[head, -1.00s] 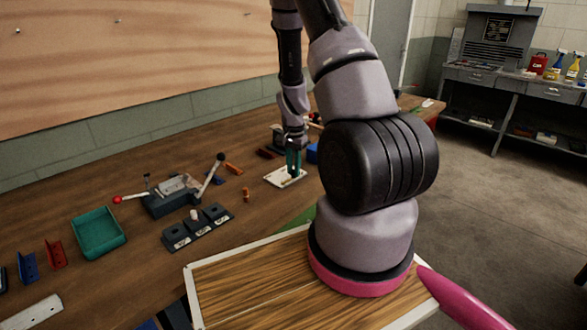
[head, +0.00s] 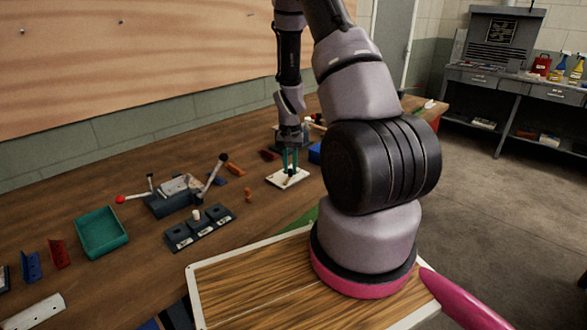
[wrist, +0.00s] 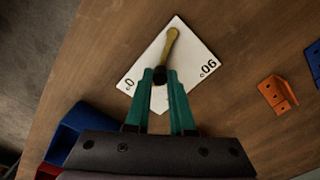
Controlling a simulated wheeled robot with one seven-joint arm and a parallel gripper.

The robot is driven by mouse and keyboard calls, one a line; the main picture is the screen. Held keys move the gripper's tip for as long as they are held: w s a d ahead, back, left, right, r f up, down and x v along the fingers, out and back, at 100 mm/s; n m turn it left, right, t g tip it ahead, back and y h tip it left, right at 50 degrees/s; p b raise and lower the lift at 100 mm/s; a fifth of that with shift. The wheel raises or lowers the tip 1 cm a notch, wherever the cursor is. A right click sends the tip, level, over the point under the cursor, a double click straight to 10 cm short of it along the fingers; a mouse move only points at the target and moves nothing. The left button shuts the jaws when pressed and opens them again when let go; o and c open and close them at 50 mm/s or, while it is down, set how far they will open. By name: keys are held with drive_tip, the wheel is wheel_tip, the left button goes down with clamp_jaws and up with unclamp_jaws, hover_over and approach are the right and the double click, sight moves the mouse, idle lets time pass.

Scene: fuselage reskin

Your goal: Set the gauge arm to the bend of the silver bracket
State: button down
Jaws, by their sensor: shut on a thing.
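The gauge is a white plate (head: 277,182) lying on the bench, marked 0° and 90° in the wrist view (wrist: 190,92). Its brass arm (wrist: 171,46) lies across the plate and ends in a black knob (wrist: 160,75), pointing between the two marks. My gripper (wrist: 160,78) has green fingers shut on the gauge arm at this knob; it also shows over the plate in the head view (head: 289,165). A silver bracket with holes (head: 38,312) lies at the lower left of the head view, partly cut off by the frame; its bend is hard to read.
A grey fixture (head: 170,200) with levers, a dark block with sockets (head: 200,228) and a green tray (head: 101,232) stand left on the bench. An orange bracket (wrist: 278,93) and a blue bin (wrist: 72,128) flank the gauge.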

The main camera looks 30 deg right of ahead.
drive_tip(key=n, duration=0.1)
drive_tip(key=w+a+n, duration=0.1)
drive_tip(key=n, duration=0.1)
drive_tip(key=shift+a+n, duration=0.15)
drive_tip(key=shift+n, duration=0.15)
drive_tip(key=shift+w+a+n, duration=0.1)
drive_tip(key=shift+a+n, duration=0.25)
drive_tip(key=shift+n, duration=0.45)
drive_tip(key=shift+w+a+n, duration=0.1)
drive_tip(key=shift+a+n, duration=0.2)
drive_tip(key=shift+n, duration=0.5)
drive_tip(key=c, duration=0.8)
unclamp_jaws()
drive_tip(key=shift+o, duration=0.2)
drive_tip(key=shift+r, duration=0.1)
wheel_tip(320, 180, up, 11)
